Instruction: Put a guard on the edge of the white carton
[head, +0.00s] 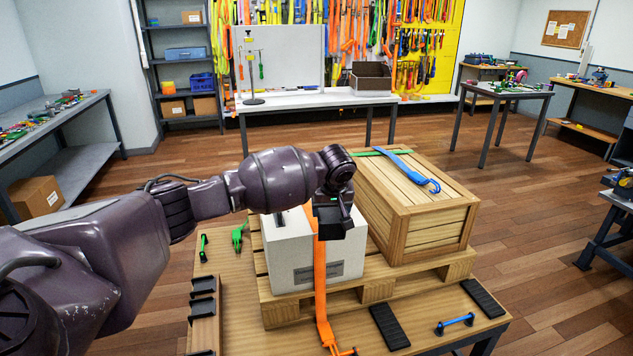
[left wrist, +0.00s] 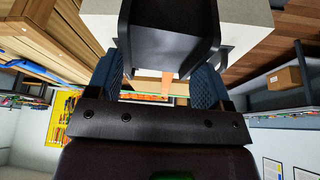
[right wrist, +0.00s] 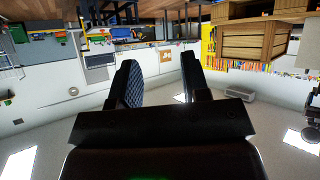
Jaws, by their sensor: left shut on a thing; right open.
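The white carton (head: 300,258) stands on a wooden pallet, with an orange strap (head: 320,280) hanging down its front. My left gripper (head: 334,212) is over the carton's top near its right side, shut on a black guard (left wrist: 168,35). The guard sits between the blue-padded fingers in the left wrist view, with the pale carton (left wrist: 250,30) behind it. I cannot tell whether the guard touches the carton edge. More black guards (head: 203,285) lie in a wooden holder at the table's left. My right gripper (right wrist: 160,85) is open and empty, outside the head view.
A wooden crate (head: 425,225) with a blue strap (head: 408,167) on top stands beside the carton on the pallet (head: 290,312). Black pads (head: 388,325), a blue tool (head: 455,324) and green pieces (head: 238,236) lie on the table. Open floor surrounds the table.

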